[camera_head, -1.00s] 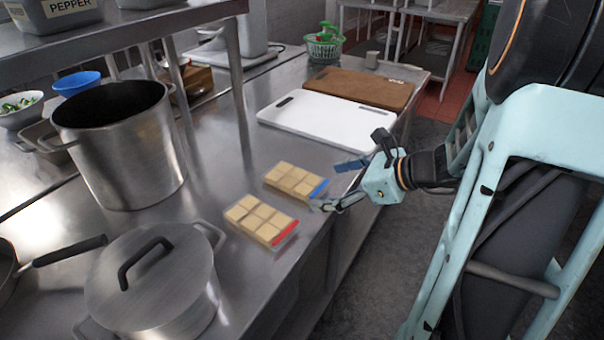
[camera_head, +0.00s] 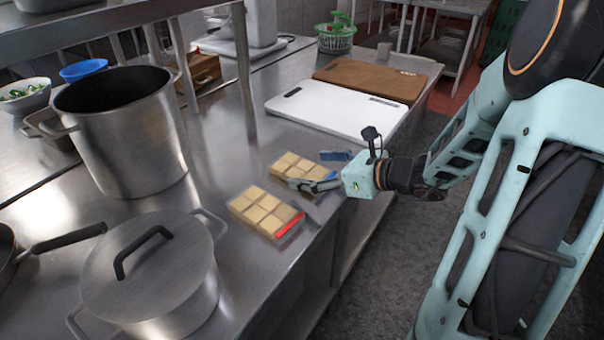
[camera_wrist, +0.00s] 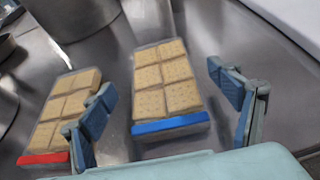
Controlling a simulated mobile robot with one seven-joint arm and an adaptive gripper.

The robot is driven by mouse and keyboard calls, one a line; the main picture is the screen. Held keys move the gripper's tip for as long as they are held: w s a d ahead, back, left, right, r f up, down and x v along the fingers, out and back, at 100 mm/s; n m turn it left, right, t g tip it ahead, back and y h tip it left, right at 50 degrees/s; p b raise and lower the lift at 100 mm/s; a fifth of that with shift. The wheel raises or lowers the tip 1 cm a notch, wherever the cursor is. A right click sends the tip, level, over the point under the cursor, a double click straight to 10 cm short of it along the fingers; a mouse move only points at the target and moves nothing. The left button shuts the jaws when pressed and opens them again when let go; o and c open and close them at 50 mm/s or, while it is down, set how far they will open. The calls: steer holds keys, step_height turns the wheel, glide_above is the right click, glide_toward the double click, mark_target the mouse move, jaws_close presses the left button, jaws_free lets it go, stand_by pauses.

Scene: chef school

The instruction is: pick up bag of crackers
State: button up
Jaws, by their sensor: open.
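Two bags of square crackers lie flat on the steel counter near its front edge. The blue-banded bag (camera_head: 292,163) is the farther one; in the wrist view it (camera_wrist: 165,80) lies ahead, between the lines of my two fingers. The red-banded bag (camera_head: 262,212) lies nearer; in the wrist view it (camera_wrist: 65,112) is at the left, partly behind my left finger. My gripper (camera_head: 326,172) is open and empty. In the head view it hangs at the blue-banded end of the farther bag and hides part of it. In the wrist view my gripper's fingers (camera_wrist: 165,110) stand wide apart.
A white cutting board (camera_head: 335,112) and a brown board (camera_head: 370,80) lie behind the bags. A large pot (camera_head: 125,140) and a lidded pot (camera_head: 150,275) stand at the left. A shelf post (camera_head: 243,75) rises behind the bags. Bare counter surrounds the bags.

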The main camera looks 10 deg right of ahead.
mark_target(303, 168)
steer(key=shift+x, duration=1.55)
steer(key=shift+d+f, duration=0.1)
steer(key=shift+f, duration=0.05)
steer(key=shift+c, duration=0.6)
steer(key=c, duration=1.2)
